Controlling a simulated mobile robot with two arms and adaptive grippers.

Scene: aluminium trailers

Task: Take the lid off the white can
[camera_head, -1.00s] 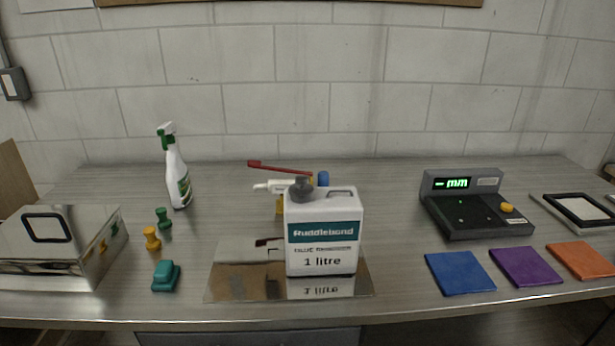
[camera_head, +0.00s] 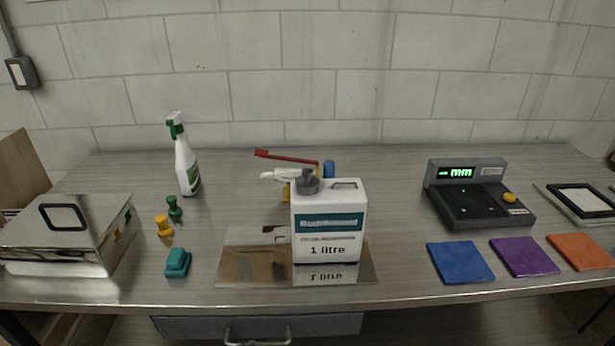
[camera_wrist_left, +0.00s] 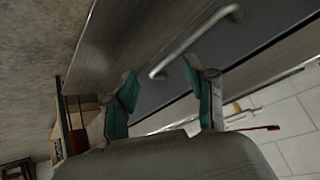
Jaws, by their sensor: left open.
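The white can (camera_head: 329,216) stands upright on a shiny metal plate (camera_head: 252,268) near the front middle of the table in the head view. Its label reads "1 litre". A dark grey lid (camera_head: 307,182) sits on its top left. My left gripper (camera_wrist_left: 163,98) shows only in the left wrist view. Its two teal-padded fingers are apart with nothing between them. It is away from the can, with a drawer front and handle beyond it. My right gripper is in neither view.
Behind the can are a red-handled brush (camera_head: 287,157) and a blue-topped item (camera_head: 329,168). A spray bottle (camera_head: 185,158), a teal block (camera_head: 178,262) and a metal box (camera_head: 70,235) stand left. A gauge (camera_head: 476,193) and coloured pads (camera_head: 460,262) lie right. A drawer handle (camera_head: 258,340) juts below.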

